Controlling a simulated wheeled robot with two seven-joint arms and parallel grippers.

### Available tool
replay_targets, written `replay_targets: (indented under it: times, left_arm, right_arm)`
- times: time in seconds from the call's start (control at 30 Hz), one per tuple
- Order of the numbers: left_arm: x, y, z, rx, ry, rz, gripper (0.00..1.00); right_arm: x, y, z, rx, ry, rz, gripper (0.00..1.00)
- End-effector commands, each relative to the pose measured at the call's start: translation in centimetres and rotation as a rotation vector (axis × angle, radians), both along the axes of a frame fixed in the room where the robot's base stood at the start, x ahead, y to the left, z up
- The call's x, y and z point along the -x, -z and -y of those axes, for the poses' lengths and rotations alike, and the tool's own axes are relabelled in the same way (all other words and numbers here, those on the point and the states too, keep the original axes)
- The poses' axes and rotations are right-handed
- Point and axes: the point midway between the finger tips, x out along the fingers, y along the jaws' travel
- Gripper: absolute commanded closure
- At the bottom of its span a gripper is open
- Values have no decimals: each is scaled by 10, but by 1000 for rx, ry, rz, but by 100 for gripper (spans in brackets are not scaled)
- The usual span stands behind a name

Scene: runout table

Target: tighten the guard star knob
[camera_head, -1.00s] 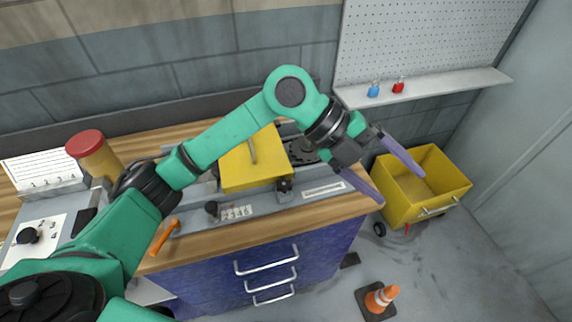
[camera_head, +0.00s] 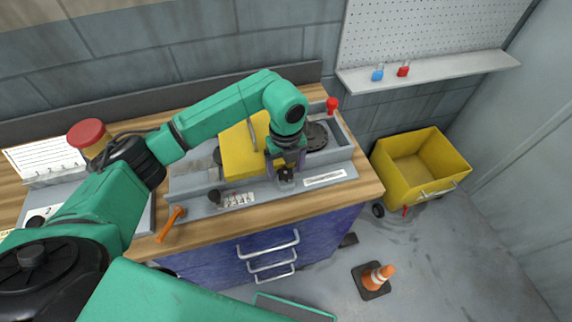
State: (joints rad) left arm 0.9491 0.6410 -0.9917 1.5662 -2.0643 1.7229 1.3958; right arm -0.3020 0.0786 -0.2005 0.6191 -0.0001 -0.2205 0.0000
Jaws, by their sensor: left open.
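The yellow guard (camera_head: 238,155) sits on the grey machine (camera_head: 322,170) on the wooden bench. A small black star knob (camera_head: 286,175) is at the machine's front, by the guard's lower right corner. My left gripper (camera_head: 286,172) points down at the star knob. Its purple-grey fingers are open, one on each side of the knob in this view; whether they touch it I cannot tell. The gripper partly covers the knob and its mount. My right gripper is not in view.
A black knob (camera_head: 214,196) beside a number counter, an orange handle (camera_head: 171,222) and a red knob (camera_head: 332,104) are near the guard. A red-topped yellow post (camera_head: 88,134) stands left. A yellow cart (camera_head: 420,165) and a traffic cone (camera_head: 378,277) are on the floor at right.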

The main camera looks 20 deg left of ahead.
Motion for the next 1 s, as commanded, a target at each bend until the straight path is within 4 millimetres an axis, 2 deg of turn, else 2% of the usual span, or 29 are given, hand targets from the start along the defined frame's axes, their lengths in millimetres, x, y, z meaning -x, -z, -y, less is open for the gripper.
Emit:
replay_targets:
  times: [0.27, 0.3, 0.37, 0.4, 0.5, 0.77, 1.0]
  left_arm:
    - [0, 6, 0, 1, 1, 1, 17]
    - [0, 6, 0, 1, 1, 1, 25]
    - [0, 6, 0, 1, 1, 1, 48]
    - [0, 5, 0, 1, 1, 1, 63]
    - [0, 5, 0, 1, 1, 1, 100]
    - [0, 6, 0, 1, 24, 1, 100]
    - [-1, 8, 0, 2, 129, 3, 100]
  right_arm:
    - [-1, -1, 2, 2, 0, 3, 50]
    - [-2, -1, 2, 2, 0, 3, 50]
    - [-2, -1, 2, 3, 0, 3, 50]
    - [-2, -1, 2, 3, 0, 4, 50]
    - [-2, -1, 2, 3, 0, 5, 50]
    - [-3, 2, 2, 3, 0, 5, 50]
    - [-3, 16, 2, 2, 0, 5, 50]
